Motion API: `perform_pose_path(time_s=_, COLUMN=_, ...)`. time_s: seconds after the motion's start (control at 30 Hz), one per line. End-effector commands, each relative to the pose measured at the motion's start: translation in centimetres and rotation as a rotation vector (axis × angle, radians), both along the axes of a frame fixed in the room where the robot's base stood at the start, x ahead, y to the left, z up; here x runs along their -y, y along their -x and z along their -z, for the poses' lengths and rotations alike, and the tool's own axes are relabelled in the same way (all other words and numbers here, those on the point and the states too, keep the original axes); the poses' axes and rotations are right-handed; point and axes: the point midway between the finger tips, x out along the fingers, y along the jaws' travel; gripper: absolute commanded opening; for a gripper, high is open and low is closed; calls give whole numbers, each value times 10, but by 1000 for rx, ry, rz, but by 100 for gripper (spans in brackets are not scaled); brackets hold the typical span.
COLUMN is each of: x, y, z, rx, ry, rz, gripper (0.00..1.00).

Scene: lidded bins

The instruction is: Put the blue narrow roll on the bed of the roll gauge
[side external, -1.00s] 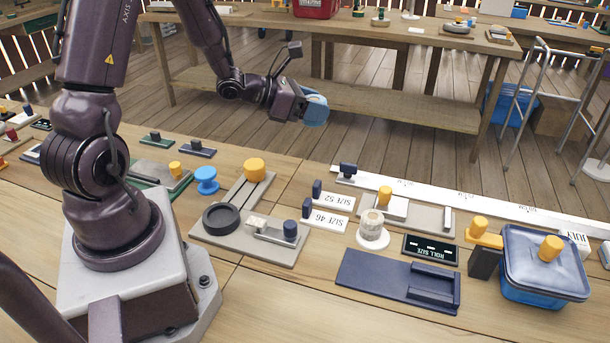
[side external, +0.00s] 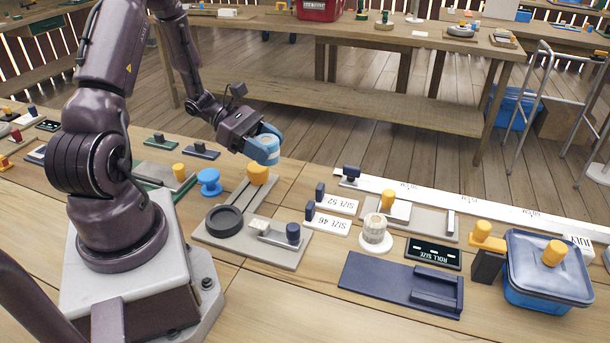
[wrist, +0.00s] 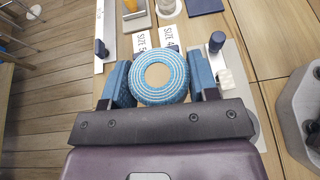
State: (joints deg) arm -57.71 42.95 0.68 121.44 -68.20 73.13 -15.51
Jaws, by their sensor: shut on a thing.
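My gripper (side external: 262,143) is shut on the blue narrow roll (side external: 267,152). In the wrist view, the roll (wrist: 158,98) shows blue and pale stripes and an open core, between the two blue fingers (wrist: 160,78). It is held in the air behind the yellow knob of a grey slotted base. A grey base with a yellow-knobbed slider and an upright end block (side external: 430,223) lies near a black "ROLL SIZE" display (side external: 433,253). It looks like the roll gauge, though I cannot be sure. No roll shows on its bed.
The grey slotted base (side external: 210,240) carries a black ring. "SIZE 52" (side external: 338,205) and "SIZE 46" (side external: 328,222) cards, a pale roll (side external: 375,228) on a white stand, a dark blue plate (side external: 375,283) and a lidded blue bin (side external: 545,285) stand rightward. A long white ruler (side external: 460,200) runs behind.

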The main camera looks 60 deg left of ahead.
Motion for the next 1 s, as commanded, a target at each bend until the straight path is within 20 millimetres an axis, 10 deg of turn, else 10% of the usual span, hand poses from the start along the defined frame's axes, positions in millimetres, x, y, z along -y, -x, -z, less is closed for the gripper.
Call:
perform_pose_path(time_s=0.6, x=-56, y=-97, z=68, rx=-2, ry=1, rz=0, gripper=31)
perform_pose_path(time_s=1.0, x=-70, y=-121, z=101, rx=-1, ry=1, rz=0, gripper=31)
